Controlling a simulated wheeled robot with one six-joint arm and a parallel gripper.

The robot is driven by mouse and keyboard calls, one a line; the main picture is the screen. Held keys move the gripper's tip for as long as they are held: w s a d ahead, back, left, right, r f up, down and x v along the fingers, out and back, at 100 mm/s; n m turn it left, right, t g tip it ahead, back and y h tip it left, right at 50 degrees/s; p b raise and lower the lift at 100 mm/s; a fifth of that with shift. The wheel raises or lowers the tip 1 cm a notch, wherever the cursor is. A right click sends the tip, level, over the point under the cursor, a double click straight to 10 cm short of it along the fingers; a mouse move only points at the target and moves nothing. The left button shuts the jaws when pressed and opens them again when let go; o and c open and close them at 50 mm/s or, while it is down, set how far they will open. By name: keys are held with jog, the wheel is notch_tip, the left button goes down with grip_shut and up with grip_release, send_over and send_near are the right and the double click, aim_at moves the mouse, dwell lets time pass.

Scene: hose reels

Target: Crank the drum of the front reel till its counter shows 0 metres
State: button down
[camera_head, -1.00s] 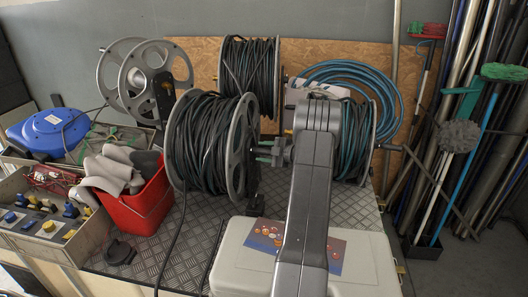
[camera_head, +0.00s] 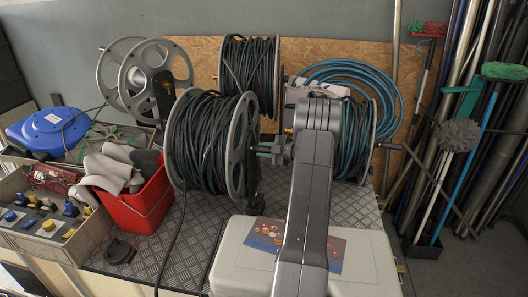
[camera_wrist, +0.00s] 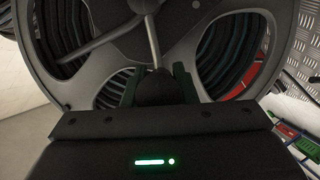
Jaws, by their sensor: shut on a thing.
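The front reel (camera_head: 208,143) is a grey-flanged drum wound with black hose, standing on the chequered metal bench. My gripper (camera_head: 267,151) is at the right side of its drum, beside the flange. In the wrist view my gripper (camera_wrist: 157,86) is shut on the dark crank knob (camera_wrist: 155,91), with a finger on either side of it. A thin metal crank arm (camera_wrist: 153,42) runs from the knob up towards the hub (camera_wrist: 118,12). The grey flange (camera_wrist: 83,78) and dark windings show behind. I cannot make out a counter reading in either view.
A red bin (camera_head: 140,205) with grey cloths stands left of the reel. A pale case (camera_head: 235,258) lies in front, under my arm. Other reels stand behind, one with teal hose (camera_head: 357,135). Poles and brooms lean at the right.

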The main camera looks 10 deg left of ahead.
jog(key=shift+w+r, duration=0.15)
jog(key=shift+r, duration=0.15)
jog(key=shift+w+d+r+b, duration=0.1)
jog(key=shift+w+r+b, duration=0.1)
jog(key=shift+w+r, duration=0.75)
jog(key=shift+w+d+r+b, duration=0.15)
jog(key=shift+w+r, duration=0.6)
jog(key=shift+w, duration=0.4)
jog(key=shift+a, duration=0.1)
jog(key=c, duration=1.2)
grip_release()
jog(key=shift+o, duration=0.2)
